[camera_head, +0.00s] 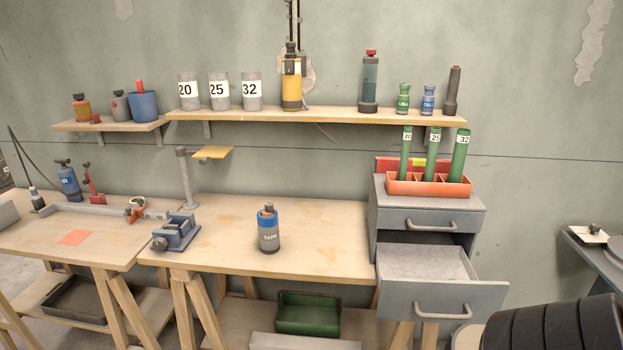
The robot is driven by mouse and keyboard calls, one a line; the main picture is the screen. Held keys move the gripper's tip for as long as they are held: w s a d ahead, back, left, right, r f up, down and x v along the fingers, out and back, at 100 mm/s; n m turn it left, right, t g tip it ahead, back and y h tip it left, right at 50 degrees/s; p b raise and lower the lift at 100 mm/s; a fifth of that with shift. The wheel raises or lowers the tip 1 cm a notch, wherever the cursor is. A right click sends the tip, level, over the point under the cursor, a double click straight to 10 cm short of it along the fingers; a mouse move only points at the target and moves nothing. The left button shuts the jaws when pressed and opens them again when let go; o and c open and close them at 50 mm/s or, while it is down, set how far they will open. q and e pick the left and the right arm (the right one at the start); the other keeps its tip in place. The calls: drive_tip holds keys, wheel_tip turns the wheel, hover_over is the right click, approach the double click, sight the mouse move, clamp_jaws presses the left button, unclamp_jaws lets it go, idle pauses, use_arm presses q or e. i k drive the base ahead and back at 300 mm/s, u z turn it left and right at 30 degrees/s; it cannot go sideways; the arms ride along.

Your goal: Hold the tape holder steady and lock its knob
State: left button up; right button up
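The tape holder (268,240) stands upright on the wooden workbench (330,238), right of the vise. It is a grey cylinder labelled TAPE with a blue band near its top. Its knob (268,208) sits on top and shows some orange-red; whether it is locked cannot be told. Nothing touches the holder. Neither of my grippers shows in the head view.
A blue-grey vise (178,234) stands left of the holder. A grey cabinet (428,197) with its lower drawer (440,290) pulled out stands to the right. A dark ribbed object (555,328) fills the lower right corner. The bench around the holder is clear.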

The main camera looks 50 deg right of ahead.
sight(269, 206)
drive_tip(key=z, duration=1.4)
